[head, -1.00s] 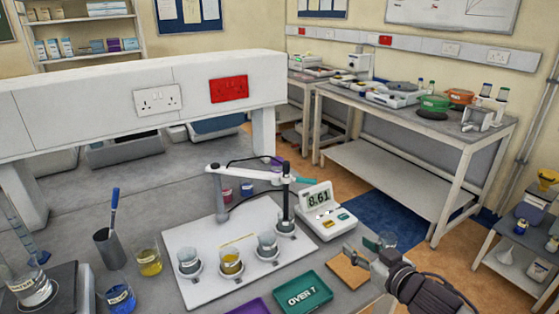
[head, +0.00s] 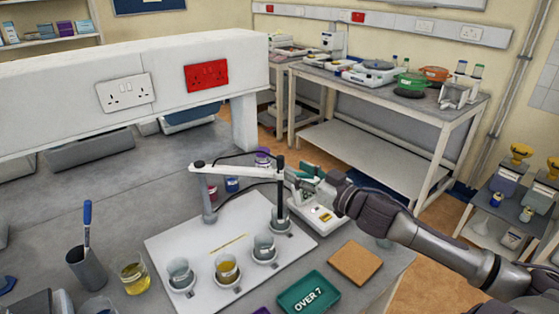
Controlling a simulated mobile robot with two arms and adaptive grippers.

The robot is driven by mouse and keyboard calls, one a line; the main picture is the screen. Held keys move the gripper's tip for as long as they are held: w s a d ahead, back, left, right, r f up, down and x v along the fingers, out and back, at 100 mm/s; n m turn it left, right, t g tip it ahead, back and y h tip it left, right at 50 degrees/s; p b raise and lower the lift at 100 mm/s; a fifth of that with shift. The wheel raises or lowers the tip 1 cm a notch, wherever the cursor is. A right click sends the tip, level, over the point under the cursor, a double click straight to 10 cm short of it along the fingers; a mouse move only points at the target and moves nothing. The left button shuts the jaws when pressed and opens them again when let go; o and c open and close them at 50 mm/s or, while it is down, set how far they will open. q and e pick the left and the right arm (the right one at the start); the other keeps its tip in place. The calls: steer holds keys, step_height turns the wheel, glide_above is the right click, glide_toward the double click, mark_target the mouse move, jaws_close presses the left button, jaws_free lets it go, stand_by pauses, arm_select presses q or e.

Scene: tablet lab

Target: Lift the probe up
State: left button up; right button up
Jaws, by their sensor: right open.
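The probe (head: 281,188) is a dark upright rod hanging from the end of a white jointed arm (head: 238,168) on a grey post. Its lower end goes down to a small glass beaker (head: 279,220) at the back right of the white board (head: 185,232). My right gripper (head: 303,180) is open, just right of the probe. Its teal-tipped fingers point left towards the rod; I cannot tell whether they touch it. My left gripper is not in view.
Several more beakers stand in a row on the board, one with yellow liquid (head: 227,268). A green "OVER 7" tray (head: 309,294) and a cork mat (head: 355,262) lie in front. Grey bench behind the board is mostly clear.

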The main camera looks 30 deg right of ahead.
mark_target(283, 163)
steer(key=w, duration=0.1)
steer(key=w+p, duration=0.1)
steer(key=w, duration=0.1)
steer(key=w+a, duration=0.1)
steer(key=w, duration=0.1)
steer(key=shift+w+r, duration=0.2)
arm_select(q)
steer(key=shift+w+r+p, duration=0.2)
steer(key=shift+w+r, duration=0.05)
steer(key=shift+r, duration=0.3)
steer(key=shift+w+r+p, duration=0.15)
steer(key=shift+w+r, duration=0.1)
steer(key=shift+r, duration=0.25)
arm_select(e)
steer(key=shift+w+a+f, duration=0.15)
steer(key=shift+w+a, duration=0.05)
steer(key=shift+w, duration=0.45)
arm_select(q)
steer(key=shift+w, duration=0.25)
arm_select(e)
jaws_close()
